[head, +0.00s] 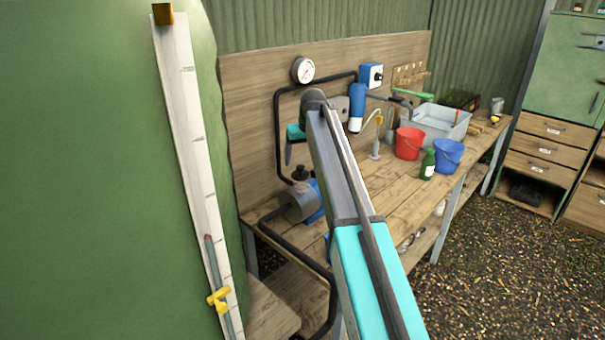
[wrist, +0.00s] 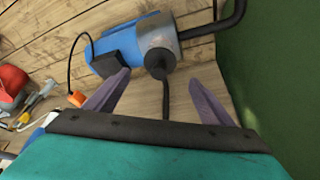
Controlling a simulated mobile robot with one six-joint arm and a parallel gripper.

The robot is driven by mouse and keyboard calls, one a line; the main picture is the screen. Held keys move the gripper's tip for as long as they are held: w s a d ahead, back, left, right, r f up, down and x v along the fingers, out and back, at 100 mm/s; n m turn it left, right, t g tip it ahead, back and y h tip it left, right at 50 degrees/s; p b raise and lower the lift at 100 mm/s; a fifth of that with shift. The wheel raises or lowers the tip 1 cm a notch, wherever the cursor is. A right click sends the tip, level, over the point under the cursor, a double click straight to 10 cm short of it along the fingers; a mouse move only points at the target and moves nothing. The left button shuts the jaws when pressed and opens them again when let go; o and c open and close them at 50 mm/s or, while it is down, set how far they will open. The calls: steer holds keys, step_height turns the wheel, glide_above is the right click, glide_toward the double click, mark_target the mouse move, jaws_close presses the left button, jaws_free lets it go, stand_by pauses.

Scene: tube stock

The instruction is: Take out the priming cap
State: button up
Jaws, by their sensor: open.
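The priming cap (head: 299,173) is a black knob on top of the grey pump housing (head: 303,205), which joins a blue motor (head: 314,212) on the wooden bench. In the wrist view the black cap (wrist: 160,64) sits on the grey housing (wrist: 158,38), seen from above, between the tips of my fingers in the picture. My gripper (head: 289,155) is open and empty, its purple fingers pointing down, a little above the cap in the head view. In the wrist view my gripper (wrist: 159,78) shows both fingers spread wide. I see no contact with the cap.
A green tank (head: 100,170) stands close on the left. A red bucket (head: 409,143), blue bucket (head: 448,155), green bottle (head: 428,165) and grey tub (head: 437,120) stand further right on the bench.

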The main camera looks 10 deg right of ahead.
mark_target(301, 167)
steer(key=shift+x, duration=1.15)
steer(key=shift+w+f+p, duration=0.1)
steer(key=shift+w+p, duration=0.05)
steer(key=shift+p, duration=0.25)
steer(key=shift+p+x, duration=1.2)
steer(key=shift+x, duration=1.25)
steer(key=c, duration=1.1)
steer(key=shift+w, duration=0.1)
steer(key=shift+c, duration=0.2)
